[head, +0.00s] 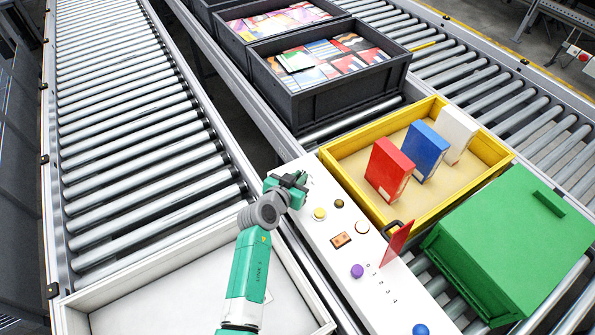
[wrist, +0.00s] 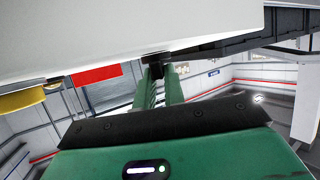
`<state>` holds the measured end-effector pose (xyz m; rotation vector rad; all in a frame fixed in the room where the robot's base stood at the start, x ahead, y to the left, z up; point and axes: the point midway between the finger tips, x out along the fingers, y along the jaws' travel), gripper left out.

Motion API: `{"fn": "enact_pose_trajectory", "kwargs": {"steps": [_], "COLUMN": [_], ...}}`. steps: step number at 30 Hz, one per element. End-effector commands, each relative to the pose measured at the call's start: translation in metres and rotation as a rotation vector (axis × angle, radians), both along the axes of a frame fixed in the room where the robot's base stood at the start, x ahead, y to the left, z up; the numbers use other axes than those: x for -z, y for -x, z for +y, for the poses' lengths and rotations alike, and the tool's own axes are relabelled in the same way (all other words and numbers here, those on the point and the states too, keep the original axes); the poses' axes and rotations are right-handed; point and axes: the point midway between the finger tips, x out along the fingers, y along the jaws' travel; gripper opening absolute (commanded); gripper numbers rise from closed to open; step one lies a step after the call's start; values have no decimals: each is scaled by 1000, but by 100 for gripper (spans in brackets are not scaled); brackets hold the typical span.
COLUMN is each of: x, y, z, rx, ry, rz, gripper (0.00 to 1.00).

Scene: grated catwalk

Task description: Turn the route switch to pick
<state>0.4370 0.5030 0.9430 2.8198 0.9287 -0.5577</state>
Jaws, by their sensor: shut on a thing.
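My gripper (head: 291,184) is at the far end of the white control panel (head: 318,232) in the head view. In the wrist view its two green fingers (wrist: 160,76) are shut on a small black part (wrist: 155,60) at the panel's face, which looks like the route switch knob. The fingers hide most of this knob, and in the head view I cannot make it out apart from the gripper. No "pick" marking is readable, so I cannot tell which position the switch points to.
The panel bears a yellow button (head: 319,213), a brown button (head: 338,203), an orange rocker (head: 340,240), a purple knob (head: 357,271) and a red plate (head: 397,243). A yellow tray (head: 349,191) with boxes and a green bin (head: 500,240) stand to the right. A roller conveyor (head: 140,130) lies left.

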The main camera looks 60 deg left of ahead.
Motion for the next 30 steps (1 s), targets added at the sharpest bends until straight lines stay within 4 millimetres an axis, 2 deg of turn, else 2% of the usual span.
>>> {"fn": "enact_pose_trajectory", "kwargs": {"steps": [1,12,30], "x": [-8,-6,1], "y": [-1,-3,-3], "z": [-2,-4,-3], "rx": [-29,-220,-274], "ry": [0,1,3], "rz": [2,1,0], "gripper": [0,0,0]}}
